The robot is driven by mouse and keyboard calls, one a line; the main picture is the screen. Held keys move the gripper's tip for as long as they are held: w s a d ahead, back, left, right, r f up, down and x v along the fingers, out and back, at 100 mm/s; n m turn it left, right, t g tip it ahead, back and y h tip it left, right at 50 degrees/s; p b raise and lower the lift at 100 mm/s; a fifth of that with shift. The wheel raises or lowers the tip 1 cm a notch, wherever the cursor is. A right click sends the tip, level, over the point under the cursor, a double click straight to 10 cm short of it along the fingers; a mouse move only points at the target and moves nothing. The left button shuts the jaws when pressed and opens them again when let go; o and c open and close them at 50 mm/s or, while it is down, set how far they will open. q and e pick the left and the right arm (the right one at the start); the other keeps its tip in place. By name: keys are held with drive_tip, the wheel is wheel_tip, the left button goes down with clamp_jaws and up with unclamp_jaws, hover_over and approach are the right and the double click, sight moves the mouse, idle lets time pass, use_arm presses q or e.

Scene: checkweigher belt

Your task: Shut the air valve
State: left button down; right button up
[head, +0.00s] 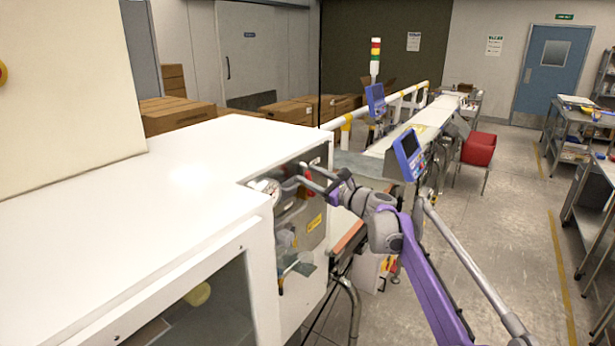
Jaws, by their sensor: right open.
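My right gripper (292,175) is open at the recess in the end of the white machine, with its fingers pointing left into it. A round white-faced gauge (265,187) sits in the recess, just left of the fingertips. A small dark red part shows below the fingers and may belong to the air valve, but it is too small to tell. The valve's handle and its position cannot be made out. Clear bowls hang lower in the recess. I cannot tell whether the fingers touch anything. My left gripper is out of view.
The white machine cabinet (150,195) fills the left and walls in the recess. A conveyor (420,125) with blue display panels (408,155) runs back behind my right arm. The floor at right is clear up to the shelving.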

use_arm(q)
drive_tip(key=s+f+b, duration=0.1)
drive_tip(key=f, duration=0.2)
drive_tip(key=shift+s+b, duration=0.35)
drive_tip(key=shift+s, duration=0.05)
use_arm(e)
drive_tip(key=v, duration=0.9)
drive_tip(key=shift+s, duration=0.25)
drive_tip(key=shift+d, duration=0.1)
